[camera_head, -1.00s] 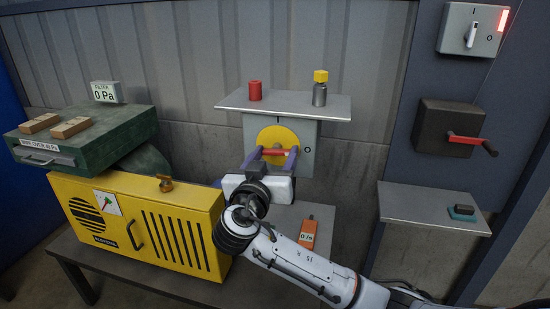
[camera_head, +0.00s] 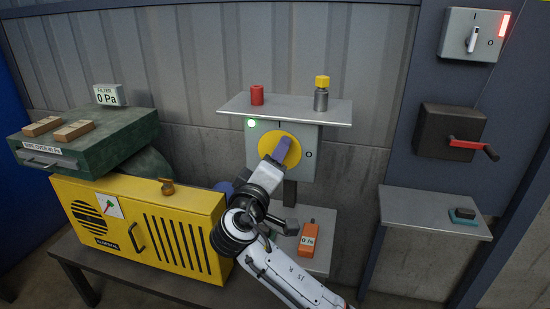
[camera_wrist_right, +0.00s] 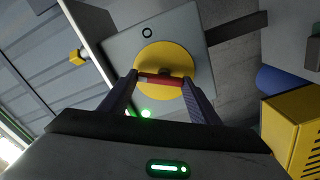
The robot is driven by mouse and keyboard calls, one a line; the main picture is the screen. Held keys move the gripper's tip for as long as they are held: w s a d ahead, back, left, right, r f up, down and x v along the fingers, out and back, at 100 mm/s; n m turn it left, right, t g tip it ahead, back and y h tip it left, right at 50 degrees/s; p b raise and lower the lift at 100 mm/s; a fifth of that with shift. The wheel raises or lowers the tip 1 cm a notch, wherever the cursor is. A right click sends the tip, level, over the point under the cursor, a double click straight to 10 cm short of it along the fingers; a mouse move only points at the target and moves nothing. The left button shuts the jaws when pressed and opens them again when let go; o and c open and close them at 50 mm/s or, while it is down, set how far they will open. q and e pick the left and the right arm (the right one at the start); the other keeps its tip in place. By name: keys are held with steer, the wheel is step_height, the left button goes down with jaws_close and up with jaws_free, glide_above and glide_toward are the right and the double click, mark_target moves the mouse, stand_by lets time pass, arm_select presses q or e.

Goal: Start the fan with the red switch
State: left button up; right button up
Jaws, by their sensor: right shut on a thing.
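The rotary switch is a grey box (camera_head: 305,136) with a yellow disc (camera_head: 293,143) on the wall. Its red handle (camera_wrist_right: 165,80) lies between the fingers of my right gripper (camera_wrist_right: 160,79) in the wrist view. My right gripper (camera_head: 282,151) is shut on this handle and turned at a slant, hiding the handle in the head view. A green light (camera_head: 251,124) glows at the box's upper left. The yellow louvred cabinet (camera_head: 150,187) stands at left; I cannot tell whether a fan turns. My left gripper is not in view.
A shelf (camera_head: 232,105) above the switch holds a red cylinder (camera_head: 257,95) and a yellow-capped bottle (camera_head: 321,93). An orange meter (camera_head: 308,240) lies below. Another switch box (camera_head: 473,38) and a red-handled crank box (camera_head: 452,130) are at right.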

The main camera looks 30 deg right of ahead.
steer(key=n, duration=0.5)
steer(key=shift+w+a+f+n, duration=0.15)
steer(key=shift+n, duration=0.25)
stand_by(0.4)
steer(key=o, duration=1)
steer(key=shift+o, duration=0.2)
steer(key=b+v, duration=0.1)
steer(key=v, duration=0.9)
steer(key=shift+a+b, duration=0.15)
steer(key=shift+b, duration=0.25)
